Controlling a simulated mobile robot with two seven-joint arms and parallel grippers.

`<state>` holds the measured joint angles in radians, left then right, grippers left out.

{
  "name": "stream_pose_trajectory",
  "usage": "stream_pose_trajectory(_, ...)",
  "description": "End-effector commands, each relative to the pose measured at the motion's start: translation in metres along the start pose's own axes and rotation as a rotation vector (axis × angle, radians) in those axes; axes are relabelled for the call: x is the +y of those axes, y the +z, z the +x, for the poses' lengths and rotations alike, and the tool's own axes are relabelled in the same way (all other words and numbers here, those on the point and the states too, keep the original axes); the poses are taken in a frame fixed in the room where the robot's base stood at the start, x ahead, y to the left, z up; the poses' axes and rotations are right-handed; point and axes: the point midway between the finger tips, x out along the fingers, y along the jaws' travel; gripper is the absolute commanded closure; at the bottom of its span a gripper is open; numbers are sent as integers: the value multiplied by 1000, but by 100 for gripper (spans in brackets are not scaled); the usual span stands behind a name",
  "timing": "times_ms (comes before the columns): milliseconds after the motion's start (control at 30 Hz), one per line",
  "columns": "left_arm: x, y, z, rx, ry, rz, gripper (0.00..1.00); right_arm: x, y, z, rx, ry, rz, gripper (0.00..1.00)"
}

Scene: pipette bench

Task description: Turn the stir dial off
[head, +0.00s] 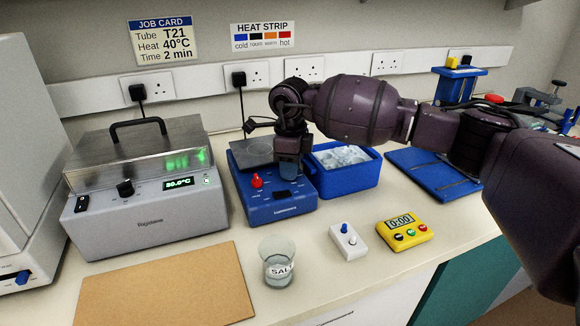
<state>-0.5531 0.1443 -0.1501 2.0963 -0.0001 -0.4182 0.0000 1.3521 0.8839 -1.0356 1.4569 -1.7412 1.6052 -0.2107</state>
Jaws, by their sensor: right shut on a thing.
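The blue hotplate stirrer (240,203) stands on the bench, with a dark plate (252,152) on top and a red dial (257,181) at the left of its sloped front. My right gripper (287,178) comes down over the right part of that front, to the right of the red dial. It is shut on the stir dial, which its fingers hide. I cannot see which way the dial points. A small dark display (282,193) shows just below the fingers. My left gripper is out of view.
A grey water bath (150,225) with a lid and green display stands left. A blue ice box (345,177) is close on the right. A brown board (168,287) lies front left.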

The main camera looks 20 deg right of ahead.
Motion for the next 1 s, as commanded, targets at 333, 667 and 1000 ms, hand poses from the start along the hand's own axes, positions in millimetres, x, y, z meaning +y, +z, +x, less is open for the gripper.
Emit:
stream_pose_trajectory(333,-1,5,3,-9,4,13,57,0,0,1,-1,-1,-309,97)
stream_pose_trajectory(667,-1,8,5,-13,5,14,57,0,0,0,-1,-1,-510,97)
stream_pose_trajectory(1000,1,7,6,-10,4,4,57,0,0,-1,-1,-2,-587,97)
